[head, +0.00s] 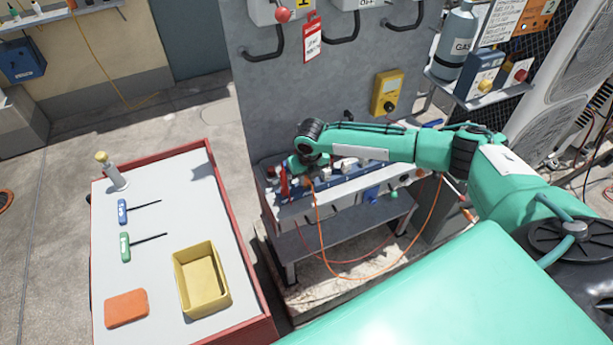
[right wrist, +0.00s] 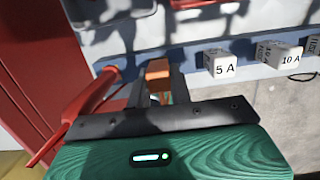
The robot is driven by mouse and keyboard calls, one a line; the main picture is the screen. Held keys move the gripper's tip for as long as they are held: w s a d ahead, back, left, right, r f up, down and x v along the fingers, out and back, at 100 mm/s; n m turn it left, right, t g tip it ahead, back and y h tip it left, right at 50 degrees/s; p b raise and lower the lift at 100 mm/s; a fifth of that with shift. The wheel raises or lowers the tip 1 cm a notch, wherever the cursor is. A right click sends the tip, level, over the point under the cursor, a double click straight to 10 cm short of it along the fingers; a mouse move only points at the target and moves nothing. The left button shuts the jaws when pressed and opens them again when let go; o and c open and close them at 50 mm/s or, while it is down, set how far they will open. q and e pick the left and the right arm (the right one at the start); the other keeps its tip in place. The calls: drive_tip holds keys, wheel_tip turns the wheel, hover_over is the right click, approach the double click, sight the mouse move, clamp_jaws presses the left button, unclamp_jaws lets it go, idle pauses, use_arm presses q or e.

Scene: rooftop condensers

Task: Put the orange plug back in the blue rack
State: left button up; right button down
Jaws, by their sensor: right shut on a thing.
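My right gripper (head: 306,178) reaches down to the bench at the foot of the grey panel. In the right wrist view my right gripper (right wrist: 159,88) is shut on the orange plug (right wrist: 158,70), whose orange top shows between the two fingers. An orange cord (head: 317,215) hangs from near the gripper in the head view. The blue rack (head: 345,186) runs along the bench, and its blue strip (right wrist: 193,52) passes just beyond the fingers in the wrist view. I cannot tell whether the plug touches the rack. My left gripper is not in view.
White blocks marked 5 A (right wrist: 224,68) and 10 A (right wrist: 285,58) stand along the rack, right of the fingers. A red-handled item (right wrist: 92,97) is close on the left. A red-edged table (head: 160,270) holds a yellow bin (head: 222,300), screwdrivers and an orange block.

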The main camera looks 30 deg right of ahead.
drive_tip(key=shift+f, duration=0.55)
drive_tip(key=c, duration=1.2)
unclamp_jaws()
